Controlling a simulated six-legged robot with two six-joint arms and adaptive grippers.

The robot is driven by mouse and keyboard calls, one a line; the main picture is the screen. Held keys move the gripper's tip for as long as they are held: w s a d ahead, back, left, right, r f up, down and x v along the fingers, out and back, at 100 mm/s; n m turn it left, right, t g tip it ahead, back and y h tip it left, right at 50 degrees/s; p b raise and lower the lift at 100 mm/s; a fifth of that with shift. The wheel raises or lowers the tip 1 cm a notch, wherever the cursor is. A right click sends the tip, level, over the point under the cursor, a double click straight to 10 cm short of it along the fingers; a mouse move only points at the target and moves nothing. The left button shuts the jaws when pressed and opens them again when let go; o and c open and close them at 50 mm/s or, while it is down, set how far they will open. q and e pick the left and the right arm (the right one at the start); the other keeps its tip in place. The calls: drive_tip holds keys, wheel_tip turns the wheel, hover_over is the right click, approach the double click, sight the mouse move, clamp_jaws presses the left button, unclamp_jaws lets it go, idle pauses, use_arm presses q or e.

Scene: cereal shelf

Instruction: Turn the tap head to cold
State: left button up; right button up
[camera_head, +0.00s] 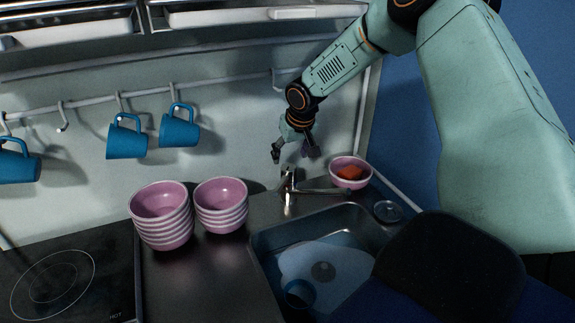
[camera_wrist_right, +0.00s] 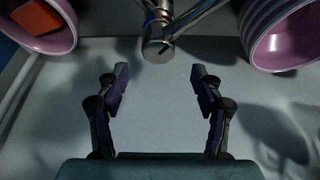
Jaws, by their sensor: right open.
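The metal tap (camera_head: 288,190) stands at the back of the sink, with its spout reaching right over the basin. In the right wrist view the tap head (camera_wrist_right: 157,45) shows at the top middle, beyond the fingertips and roughly between them. My right gripper (camera_head: 293,152) is open and empty, just above and behind the tap. Its two fingers also show apart in the right wrist view (camera_wrist_right: 159,72). Nothing is between them, and neither finger appears to touch the tap. My left gripper is in neither view.
A pink bowl with an orange-red item (camera_head: 350,172) stands right of the tap. Two stacks of pink bowls (camera_head: 162,215) (camera_head: 221,205) stand left of it. Blue mugs (camera_head: 180,127) hang from a rail. The sink (camera_head: 262,245) holds a blue mug. A stove (camera_head: 60,285) is at left.

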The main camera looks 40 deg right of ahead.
sight(288, 166)
drive_tip(key=x, duration=0.3)
drive_tip(key=b+x, duration=0.1)
drive_tip(key=x, duration=0.2)
drive_tip(key=shift+s+d+f, duration=0.15)
drive_tip(key=shift+f, duration=0.1)
drive_tip(key=shift+w+f, duration=0.25)
drive_tip(key=shift+f, duration=0.1)
drive_tip(key=shift+s+r, duration=0.1)
drive_tip(key=shift+s, duration=0.15)
drive_tip(key=shift+w, duration=0.15)
drive_tip(key=shift+c, duration=1.2)
drive_tip(key=shift+w, duration=0.15)
drive_tip(key=shift+c, duration=1.4)
clamp_jaws()
